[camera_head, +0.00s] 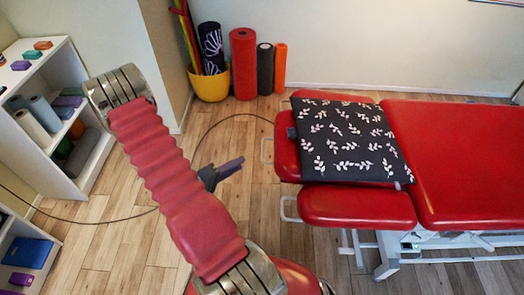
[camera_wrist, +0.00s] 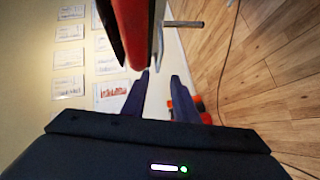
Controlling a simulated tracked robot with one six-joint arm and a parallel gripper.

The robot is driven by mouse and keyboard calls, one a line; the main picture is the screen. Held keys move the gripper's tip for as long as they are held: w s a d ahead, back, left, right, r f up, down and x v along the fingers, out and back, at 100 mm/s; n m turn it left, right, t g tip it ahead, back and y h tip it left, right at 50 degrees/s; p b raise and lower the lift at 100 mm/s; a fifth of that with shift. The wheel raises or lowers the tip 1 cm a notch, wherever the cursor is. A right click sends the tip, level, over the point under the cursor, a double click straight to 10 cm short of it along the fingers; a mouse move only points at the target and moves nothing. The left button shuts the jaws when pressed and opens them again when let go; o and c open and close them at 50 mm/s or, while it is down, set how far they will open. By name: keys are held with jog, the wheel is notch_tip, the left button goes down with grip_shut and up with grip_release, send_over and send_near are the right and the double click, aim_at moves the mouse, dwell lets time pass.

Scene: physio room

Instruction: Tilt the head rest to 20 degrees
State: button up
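The head rest is the left end section of the red treatment table; its red edge (camera_head: 285,158) shows beside a dark leaf-patterned cloth (camera_head: 350,140) that covers most of it. A small dark piece (camera_head: 291,132) shows at its left edge. My gripper (camera_head: 240,162) is left of the head rest in the head view, apart from it, its fingers towards the table. In the wrist view my gripper (camera_wrist: 161,75) is open, with nothing between the fingers. A red padded part (camera_wrist: 130,30) and a metal rod (camera_wrist: 184,23) show beyond the fingertips. The head rest's tilt angle is hard to tell.
A red side pad (camera_head: 357,207) with a pale bar handle (camera_head: 288,209) is at the table's near side. A shelf (camera_head: 65,120) stands left; a yellow bucket (camera_head: 210,84) and rolled mats (camera_head: 244,63) stand by the wall. A thin cable (camera_head: 85,222) crosses the floor.

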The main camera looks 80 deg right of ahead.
aim_at(262, 150)
jog(key=shift+x, duration=6.9)
grip_shut()
